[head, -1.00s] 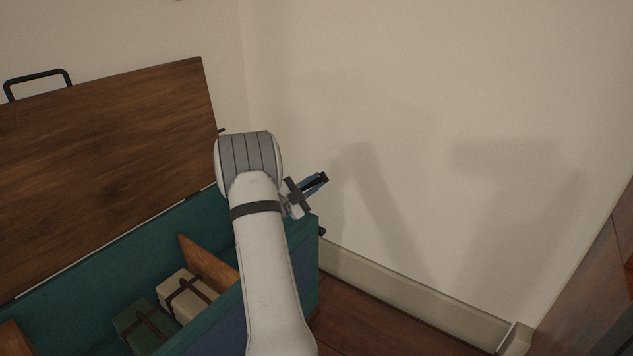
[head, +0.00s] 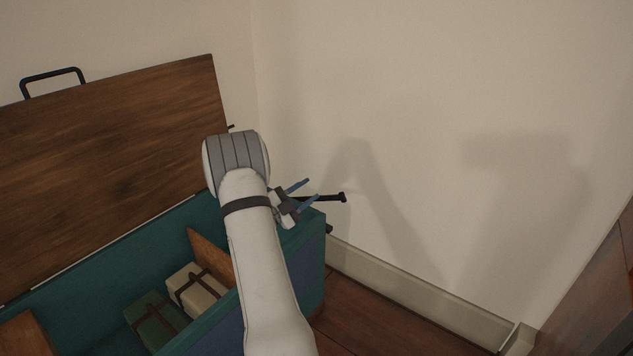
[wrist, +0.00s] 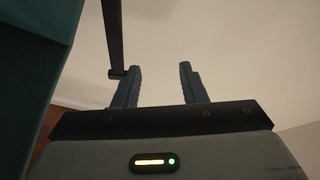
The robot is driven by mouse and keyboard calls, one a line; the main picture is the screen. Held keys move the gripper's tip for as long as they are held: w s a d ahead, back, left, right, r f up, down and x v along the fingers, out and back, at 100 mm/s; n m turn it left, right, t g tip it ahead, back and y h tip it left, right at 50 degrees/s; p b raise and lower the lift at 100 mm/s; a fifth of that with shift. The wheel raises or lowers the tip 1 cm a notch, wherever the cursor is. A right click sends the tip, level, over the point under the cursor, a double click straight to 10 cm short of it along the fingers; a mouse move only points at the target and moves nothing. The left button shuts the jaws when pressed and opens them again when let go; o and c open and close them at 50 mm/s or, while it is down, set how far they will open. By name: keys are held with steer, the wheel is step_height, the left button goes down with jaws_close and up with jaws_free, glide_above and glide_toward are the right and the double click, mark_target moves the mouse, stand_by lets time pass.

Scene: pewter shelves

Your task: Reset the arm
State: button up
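My gripper (head: 304,194) is beside the right end of an open teal chest (head: 304,224). Its two blue fingers are spread apart with nothing between them; they also show apart in the wrist view (wrist: 158,84). A dark bar (head: 325,197) with a small knob end sticks out close to the fingers in the head view. In the wrist view a dark bar (wrist: 113,38) ends right by the left finger; I cannot tell whether they touch. My white arm covers part of the chest's front.
The chest's wooden lid (head: 110,165) stands raised, with a black handle (head: 52,75) on top. Inside lie a cream box (head: 196,290) and a green box (head: 155,322), both strapped. The wall (head: 430,90) stands behind. Bare wooden floor (head: 365,310) lies right of the chest.

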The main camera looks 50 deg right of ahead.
steer(key=shift+v, duration=0.95)
